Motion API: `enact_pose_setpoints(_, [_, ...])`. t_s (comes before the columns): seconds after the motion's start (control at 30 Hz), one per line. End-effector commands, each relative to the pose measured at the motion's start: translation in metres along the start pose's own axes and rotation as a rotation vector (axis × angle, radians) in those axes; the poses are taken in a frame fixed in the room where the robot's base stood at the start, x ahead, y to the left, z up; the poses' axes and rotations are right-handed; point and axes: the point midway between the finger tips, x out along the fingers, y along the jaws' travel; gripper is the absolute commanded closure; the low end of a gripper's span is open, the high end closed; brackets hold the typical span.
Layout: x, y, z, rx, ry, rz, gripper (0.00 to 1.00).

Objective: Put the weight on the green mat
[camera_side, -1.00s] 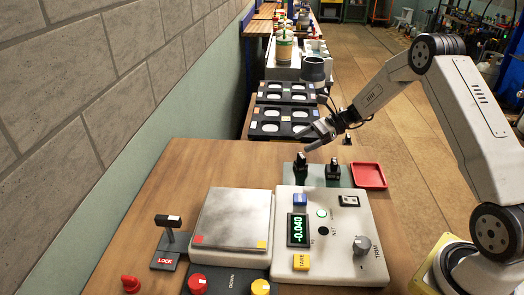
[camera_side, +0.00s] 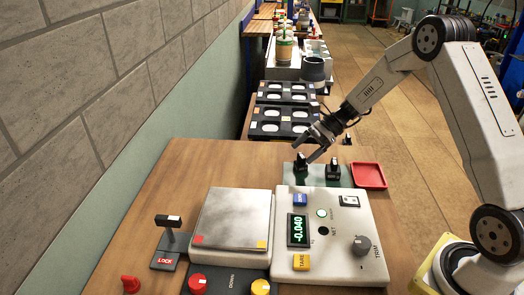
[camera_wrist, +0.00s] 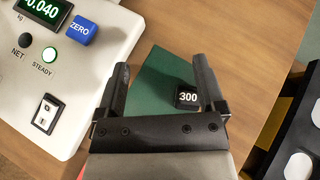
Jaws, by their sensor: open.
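The green mat (camera_side: 318,176) lies on the wooden table behind the scale. Two small black weights stand on it in the side view, a left one (camera_side: 301,166) and a right one (camera_side: 333,169). In the wrist view a black weight marked 300 (camera_wrist: 187,97) stands on the green mat (camera_wrist: 155,88), between my spread fingers and nearer the right one. I see only this weight there; the other is out of sight. My gripper (camera_side: 304,151) is open and empty, tilted down just above the left weight. It also shows in the wrist view (camera_wrist: 162,72).
The scale (camera_side: 235,218) has a bare metal pan, and its display reads -0.040. A red tray (camera_side: 368,176) lies right of the mat. Black racks with pale discs (camera_side: 285,110) stand behind the table. A lock lever (camera_side: 168,235) stands left of the scale.

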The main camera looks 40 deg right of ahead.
Motion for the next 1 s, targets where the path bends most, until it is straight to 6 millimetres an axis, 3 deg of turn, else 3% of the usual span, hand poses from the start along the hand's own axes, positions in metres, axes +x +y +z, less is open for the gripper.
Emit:
enact_pose_setpoints(0.27, [0.018,0.070,0.025,-0.393,0.315,0.224,0.12])
enact_pose_setpoints(0.6, [0.012,0.144,0.043,-1.021,0.614,0.500,0.12])
enact_pose_setpoints(0.8, [0.006,0.176,0.052,-1.405,0.720,0.634,0.12])
enact_pose_setpoints(1.0, [0.005,0.193,0.058,-1.645,0.764,0.705,0.12])
